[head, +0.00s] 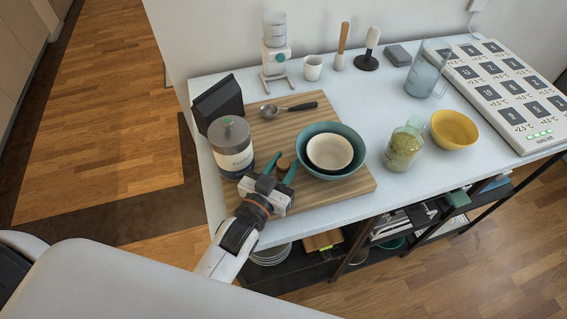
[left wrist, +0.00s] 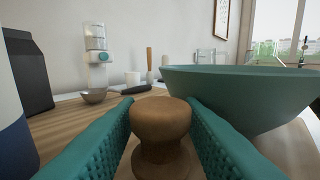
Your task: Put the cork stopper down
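The cork stopper (head: 283,163) is a small brown knob with a rounded top and a narrower neck. My left gripper (head: 281,168) has its teal fingers closed on either side of it, over the wooden board (head: 316,195). In the left wrist view the stopper (left wrist: 161,125) stands upright between the two textured fingers (left wrist: 160,122). Its lower end is hidden, so I cannot tell whether it touches the board. My right gripper is not in view.
A teal bowl (head: 347,170) holding a cream bowl (head: 329,153) stands close right of the gripper. A lidless-looking canister is not seen; a grey-lidded canister (head: 232,150) stands close left. A spoon (head: 290,108) lies behind. Bare board lies in front.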

